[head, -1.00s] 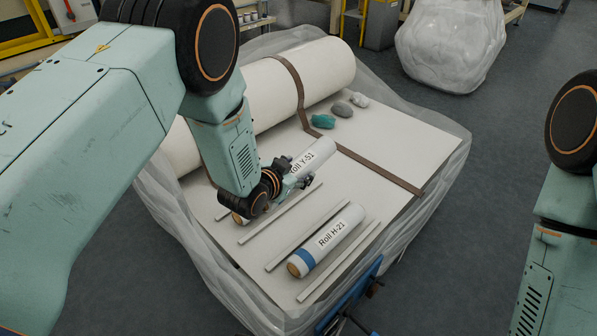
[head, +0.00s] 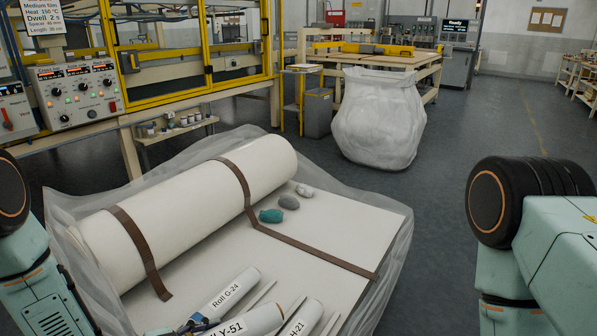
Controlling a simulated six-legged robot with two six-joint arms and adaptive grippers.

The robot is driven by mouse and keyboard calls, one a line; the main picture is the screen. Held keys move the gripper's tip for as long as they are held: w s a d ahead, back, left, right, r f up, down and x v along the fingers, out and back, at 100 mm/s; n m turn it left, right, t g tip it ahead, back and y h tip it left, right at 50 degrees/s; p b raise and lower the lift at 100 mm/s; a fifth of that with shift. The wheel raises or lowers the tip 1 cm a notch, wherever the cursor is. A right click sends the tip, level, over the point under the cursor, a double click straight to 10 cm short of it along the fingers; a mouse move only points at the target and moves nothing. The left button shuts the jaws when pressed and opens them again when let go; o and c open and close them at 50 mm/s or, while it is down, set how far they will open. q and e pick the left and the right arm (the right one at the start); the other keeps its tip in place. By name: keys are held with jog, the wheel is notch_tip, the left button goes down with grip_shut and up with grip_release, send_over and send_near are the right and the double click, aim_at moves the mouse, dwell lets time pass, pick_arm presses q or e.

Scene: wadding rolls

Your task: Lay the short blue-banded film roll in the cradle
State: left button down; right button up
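A white roll labelled H-21 (head: 303,318) lies on the white sheet at the bottom edge of the head view. Its near end is cut off, so no blue band shows on it now; a second ago the band showed at that end. Roll Y-51 (head: 252,320) and Roll G-24 (head: 224,292) lie to its left. A small dark and bluish part of my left gripper (head: 194,323) shows at Y-51's left side; the rest is out of frame, and I cannot tell whether it grips. My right gripper is out of view. I cannot pick out a cradle.
A large white wadding roll (head: 190,200) with brown straps lies across the back of the sheet. Teal, grey and white lumps (head: 288,202) sit beside it. A wrapped bale (head: 377,118) stands behind on open floor. A yellow-framed machine with a control panel (head: 80,92) stands back left.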

pick_arm(q)
jog(key=s+r+p, duration=0.2)
jog(key=r, duration=0.7)
jog(key=s+a+r+m+p, duration=0.1)
jog(key=s+r+p, duration=0.1)
jog(key=r, duration=0.7)
jog(key=shift+s+r+g+h, duration=0.3)
jog(key=shift+s+r+g, duration=0.1)
jog(key=shift+s, duration=0.1)
